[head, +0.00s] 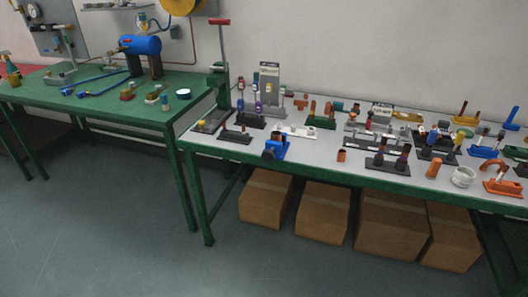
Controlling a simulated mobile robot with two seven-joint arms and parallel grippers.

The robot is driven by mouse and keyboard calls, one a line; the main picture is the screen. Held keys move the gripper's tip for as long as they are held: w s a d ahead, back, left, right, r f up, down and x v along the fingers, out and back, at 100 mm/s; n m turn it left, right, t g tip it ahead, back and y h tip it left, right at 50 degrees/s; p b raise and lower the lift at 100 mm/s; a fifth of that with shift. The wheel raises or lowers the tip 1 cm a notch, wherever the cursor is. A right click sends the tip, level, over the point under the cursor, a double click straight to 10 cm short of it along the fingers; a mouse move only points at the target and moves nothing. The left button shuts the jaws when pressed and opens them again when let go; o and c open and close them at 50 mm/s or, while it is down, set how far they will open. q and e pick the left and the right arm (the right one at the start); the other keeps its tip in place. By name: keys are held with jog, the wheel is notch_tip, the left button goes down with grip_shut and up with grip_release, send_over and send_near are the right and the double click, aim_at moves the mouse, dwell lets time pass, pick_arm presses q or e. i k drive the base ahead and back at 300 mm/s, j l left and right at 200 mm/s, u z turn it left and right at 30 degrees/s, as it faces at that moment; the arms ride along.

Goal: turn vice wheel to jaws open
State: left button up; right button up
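A small blue vice (281,146) stands at the front edge of the grey-topped table, left of its middle. A dark round part on its front, low and to the left, may be its wheel. The vice is too small in the head view to tell how far apart its jaws are. Neither of my grippers is in view, and nothing touches the vice.
The grey table (325,165) holds many small fittings on stands behind and right of the vice. A green workbench (110,100) with a blue tank (140,45) is at left. Cardboard boxes (322,210) sit below the table. The floor (120,220) in front is clear.

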aim_at(268, 156)
jog(key=i+z, duration=0.2)
jog(key=z, duration=0.25)
jog(key=i+z, duration=0.2)
jog(key=z, duration=0.3)
